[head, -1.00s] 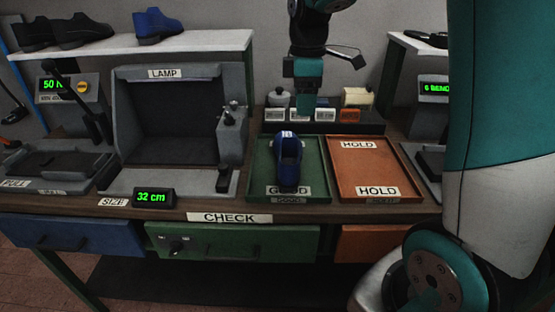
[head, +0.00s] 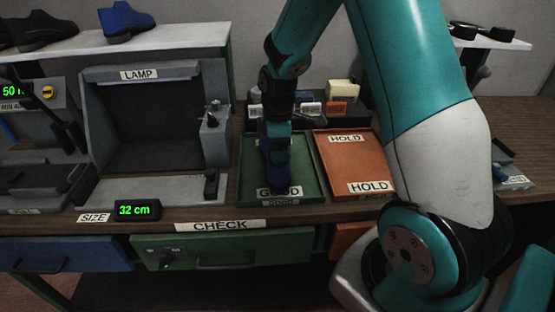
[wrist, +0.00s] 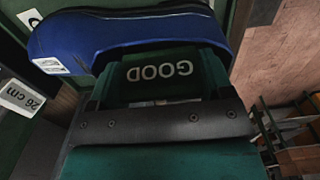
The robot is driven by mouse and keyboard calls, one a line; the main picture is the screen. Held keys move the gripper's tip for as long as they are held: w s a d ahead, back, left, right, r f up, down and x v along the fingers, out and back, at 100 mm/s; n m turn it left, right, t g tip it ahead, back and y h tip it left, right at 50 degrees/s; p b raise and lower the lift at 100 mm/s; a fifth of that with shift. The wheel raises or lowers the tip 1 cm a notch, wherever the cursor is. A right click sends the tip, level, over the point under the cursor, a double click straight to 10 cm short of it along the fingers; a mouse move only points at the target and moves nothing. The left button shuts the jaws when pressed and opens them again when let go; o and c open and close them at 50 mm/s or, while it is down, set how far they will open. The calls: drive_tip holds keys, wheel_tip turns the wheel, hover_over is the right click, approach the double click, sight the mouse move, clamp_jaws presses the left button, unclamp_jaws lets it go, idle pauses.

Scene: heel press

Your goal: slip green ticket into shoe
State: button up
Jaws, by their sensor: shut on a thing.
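The blue shoe (head: 277,178) stands in the green GOOD tray (head: 311,188), toe toward the front edge. It also shows across the top of the wrist view (wrist: 125,32), with a white tag on its side. My gripper (head: 276,150) points down over the shoe and hides its opening in the head view. In the wrist view my gripper (wrist: 158,70) is shut on the green ticket (wrist: 158,88), whose GOOD lettering appears upside down. The ticket's far end is right at the shoe; I cannot tell whether it is inside the opening.
The orange HOLD tray (head: 350,160) lies to the right. A rack of small labelled blocks (head: 335,108) stands behind. The grey LAMP booth (head: 155,120) is left, with a 32 cm size display (head: 137,210) in front. A 26 cm label (wrist: 20,97) shows in the wrist view.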

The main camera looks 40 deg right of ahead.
drive_tip(key=shift+f, duration=2.15)
drive_tip(key=o, duration=0.6)
drive_tip(key=shift+f, duration=0.1)
drive_tip(key=r+b, duration=0.1)
drive_tip(key=r, duration=1.1)
drive_tip(key=shift+a+r, duration=0.1)
drive_tip(key=shift+a, duration=0.1)
drive_tip(key=s+a+r+m+y, duration=0.2)
drive_tip(key=s+a+r, duration=0.1)
drive_tip(key=s+a, duration=0.8)
drive_tip(key=s+a+r+m+y, duration=0.2)
drive_tip(key=s+a+r, duration=0.2)
drive_tip(key=s+a, duration=0.7)
drive_tip(key=shift+s+r, duration=0.15)
drive_tip(key=shift+r, duration=0.15)
